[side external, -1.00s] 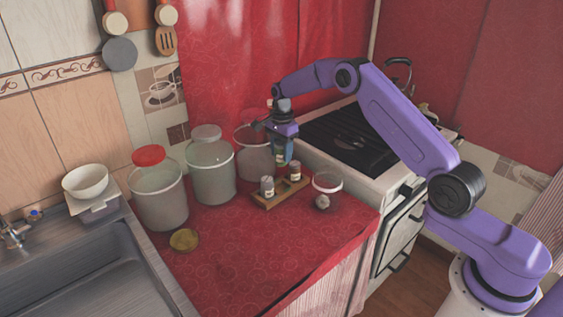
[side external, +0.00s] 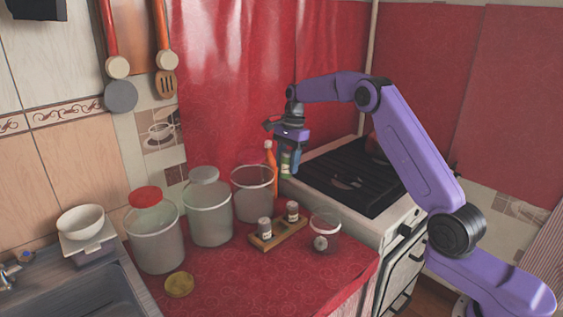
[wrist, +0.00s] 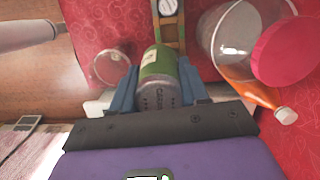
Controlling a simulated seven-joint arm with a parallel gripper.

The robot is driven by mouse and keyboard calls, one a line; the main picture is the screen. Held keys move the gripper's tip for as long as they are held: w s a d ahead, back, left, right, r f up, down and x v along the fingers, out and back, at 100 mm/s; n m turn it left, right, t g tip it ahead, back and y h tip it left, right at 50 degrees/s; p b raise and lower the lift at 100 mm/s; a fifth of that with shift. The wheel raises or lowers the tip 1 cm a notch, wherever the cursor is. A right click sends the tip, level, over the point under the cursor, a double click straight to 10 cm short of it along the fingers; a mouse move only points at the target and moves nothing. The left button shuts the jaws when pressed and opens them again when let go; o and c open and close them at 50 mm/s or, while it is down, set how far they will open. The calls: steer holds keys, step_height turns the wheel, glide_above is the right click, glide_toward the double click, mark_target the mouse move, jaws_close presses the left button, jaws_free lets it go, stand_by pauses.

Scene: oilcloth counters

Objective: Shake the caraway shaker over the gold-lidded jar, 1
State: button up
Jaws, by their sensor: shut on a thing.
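My gripper (side external: 289,152) is shut on the caraway shaker (wrist: 158,70), a green-labelled bottle whose grey perforated cap, lettered with part of "CARAWAY", faces the wrist camera. The shaker hangs below my gripper in the side view (side external: 286,165), roughly upright, in the air behind the wooden rack. No jar in view wears a gold lid. A gold disc, like a lid (side external: 179,284), lies flat on the red counter.
The wooden rack (side external: 264,243) holds two shakers. A red-lidded jar (side external: 155,240) and a pale-lidded jar (side external: 208,215) stand further left. An orange bottle (side external: 271,170) is close beside the held shaker.

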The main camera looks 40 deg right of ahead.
steer(key=s+d+y, duration=0.3)
steer(key=s+y, duration=0.1)
steer(key=s, duration=0.8)
steer(key=shift+y, duration=0.4)
step_height(320, 180, down, 6)
steer(key=shift+s+d+r, duration=0.15)
steer(key=shift+r, duration=0.05)
steer(key=f+y, duration=0.2)
steer(key=a+f+y, duration=0.1)
steer(key=f+y, duration=0.2)
steer(key=shift+f+y, duration=0.3)
steer(key=shift+c, duration=0.4)
steer(key=y, duration=0.3)
steer(key=r+y, duration=0.1)
steer(key=shift+a+r, duration=0.1)
steer(key=shift+a, duration=0.15)
steer(key=shift+a+r+y, duration=0.1)
steer(key=shift+r+y, duration=0.2)
steer(key=shift+y, duration=0.65)
steer(key=shift+r+y, duration=0.25)
steer(key=shift+y, duration=0.7)
steer(key=shift+r, duration=0.1)
